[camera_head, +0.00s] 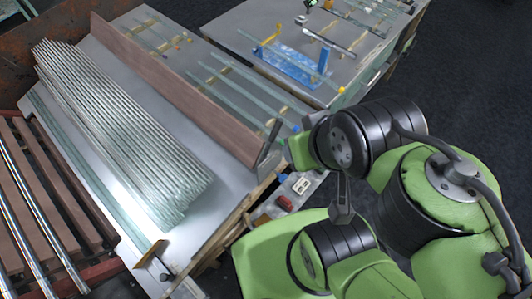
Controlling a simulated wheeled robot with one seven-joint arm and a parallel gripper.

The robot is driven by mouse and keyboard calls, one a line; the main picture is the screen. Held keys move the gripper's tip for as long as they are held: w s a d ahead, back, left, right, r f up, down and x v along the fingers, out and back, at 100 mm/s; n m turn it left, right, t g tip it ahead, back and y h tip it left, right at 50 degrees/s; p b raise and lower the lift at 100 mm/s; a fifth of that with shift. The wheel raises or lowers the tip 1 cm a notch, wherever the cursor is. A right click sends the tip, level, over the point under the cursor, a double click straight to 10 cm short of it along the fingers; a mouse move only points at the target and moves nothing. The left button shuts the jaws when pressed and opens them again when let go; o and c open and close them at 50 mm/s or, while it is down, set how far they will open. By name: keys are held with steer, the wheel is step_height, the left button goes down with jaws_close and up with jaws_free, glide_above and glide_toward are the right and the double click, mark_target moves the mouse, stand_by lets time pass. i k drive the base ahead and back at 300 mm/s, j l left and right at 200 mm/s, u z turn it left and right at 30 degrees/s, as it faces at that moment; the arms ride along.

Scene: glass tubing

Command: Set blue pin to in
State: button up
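A small blue knob (296,128) shows at the near edge of the grey table, just left of the end of my green and black arm. It may be the blue pin, but it is too small to tell its shape or whether it is in or out. A blue upright piece (322,60) and a flat blue plate (290,65) are on the table farther back. My arm covers the right and lower right of the view. I cannot make out gripper fingers; the arm's links hide that area.
Many glass tubes (120,130) lie bundled on the grey surface at left, beside a long brown board (175,90). Several loose tubes (240,95) lie beyond it near small yellow and orange knobs. A slatted rack (50,190) stands at far left. Dark floor (480,80) is open at upper right.

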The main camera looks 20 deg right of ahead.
mark_target(283, 178)
steer(key=k+u, duration=0.25)
steer(key=u, duration=0.25)
steer(key=k+j+u, duration=0.2)
steer(key=u, duration=0.25)
